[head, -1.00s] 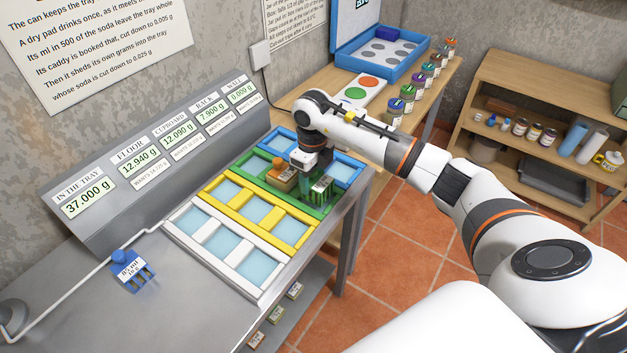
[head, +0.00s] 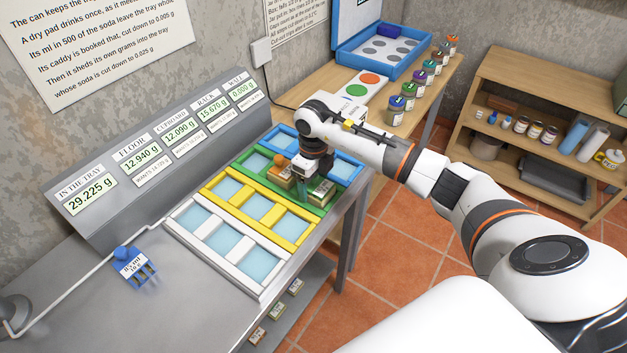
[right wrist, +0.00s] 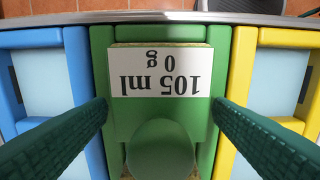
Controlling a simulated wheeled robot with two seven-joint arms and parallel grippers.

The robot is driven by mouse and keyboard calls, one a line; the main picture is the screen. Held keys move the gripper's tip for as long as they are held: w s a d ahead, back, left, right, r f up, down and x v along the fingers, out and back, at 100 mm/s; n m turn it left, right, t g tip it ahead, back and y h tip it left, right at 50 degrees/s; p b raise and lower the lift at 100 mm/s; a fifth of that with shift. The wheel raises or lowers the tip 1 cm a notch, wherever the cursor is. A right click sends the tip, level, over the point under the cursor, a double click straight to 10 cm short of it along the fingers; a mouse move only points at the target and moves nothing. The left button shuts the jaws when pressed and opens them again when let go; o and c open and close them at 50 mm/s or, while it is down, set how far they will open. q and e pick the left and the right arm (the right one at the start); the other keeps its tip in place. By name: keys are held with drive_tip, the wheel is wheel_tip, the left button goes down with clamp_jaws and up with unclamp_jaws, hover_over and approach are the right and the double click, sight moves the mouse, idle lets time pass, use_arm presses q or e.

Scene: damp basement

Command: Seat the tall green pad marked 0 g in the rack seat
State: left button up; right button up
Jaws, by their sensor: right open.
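The tall green pad (right wrist: 160,112) carries a white label reading 105 ml, 0 g, upside down in the right wrist view. It sits within the green frame of the rack seat (right wrist: 101,50), with green rim on both sides. Its round green knob (right wrist: 161,145) points up at the camera. My right gripper (right wrist: 160,106) is open, its dark green ribbed fingers apart on either side of the pad. In the head view the pad's labelled top (head: 322,189) shows at the front end of the green row, beside my right gripper (head: 304,188). My left gripper is out of view.
An orange block (head: 280,175) stands in the same green row. Yellow (head: 250,217) and blue (head: 345,171) rows flank it, with a white row nearer. A blue labelled block (head: 132,264) is at left. The sloped display (head: 90,205) reads tray 29.225 g, rack 15.670 g.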

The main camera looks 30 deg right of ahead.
drive_tip(key=shift+r, duration=0.4)
wheel_tip(320, 180, up, 11)
drive_tip(key=b, duration=0.3)
drive_tip(key=shift+r, duration=0.2)
drive_tip(key=shift+f, duration=0.1)
